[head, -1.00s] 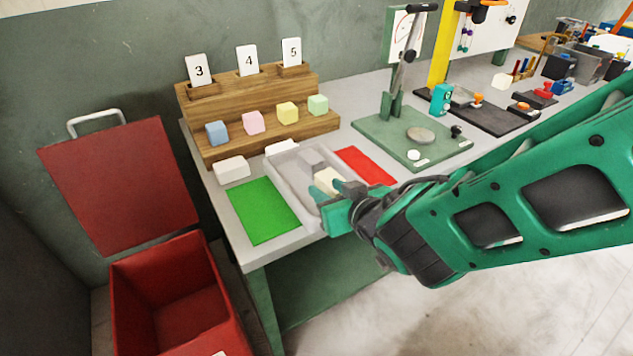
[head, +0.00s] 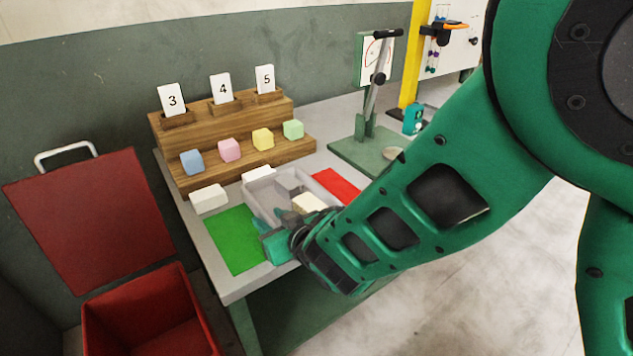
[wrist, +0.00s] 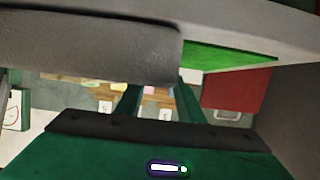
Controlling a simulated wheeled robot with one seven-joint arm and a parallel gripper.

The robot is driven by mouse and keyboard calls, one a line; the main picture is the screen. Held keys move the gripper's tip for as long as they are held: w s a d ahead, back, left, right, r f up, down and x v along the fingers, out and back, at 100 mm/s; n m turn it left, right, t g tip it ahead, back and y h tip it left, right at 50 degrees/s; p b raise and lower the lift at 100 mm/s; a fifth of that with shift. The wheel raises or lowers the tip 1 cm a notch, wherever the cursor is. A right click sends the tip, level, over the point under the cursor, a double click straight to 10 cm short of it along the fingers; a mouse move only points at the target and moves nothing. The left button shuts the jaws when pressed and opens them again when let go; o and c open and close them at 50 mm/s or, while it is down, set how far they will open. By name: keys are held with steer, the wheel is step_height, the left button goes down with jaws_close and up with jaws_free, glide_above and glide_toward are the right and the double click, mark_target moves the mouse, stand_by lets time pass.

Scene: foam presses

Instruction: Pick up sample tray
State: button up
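The sample tray (head: 252,202) is a pale, shallow tray on the bench between a green mat and a red mat. It holds a grey block (head: 289,186) and a cream block (head: 309,202). My gripper (head: 268,238) is at the tray's near end, over the edge of the green mat. In the wrist view its two fingers (wrist: 158,100) stand apart with a gap between them. A large grey form (wrist: 90,45), probably the tray's wall, is close in front of them. My arm hides part of the tray's near side, and contact cannot be told.
The green mat (head: 230,240) lies left of the tray and the red mat (head: 335,184) right. A wooden rack (head: 170,140) with coloured blocks stands behind. A white block (head: 209,198) is at left. A lever press (head: 366,125) stands right; an open red bin (head: 140,315) is below left.

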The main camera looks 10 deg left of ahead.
steer(key=shift+x, duration=1.6)
steer(key=shift+d, duration=0.1)
jaws_close()
steer(key=shift+r, duration=0.1)
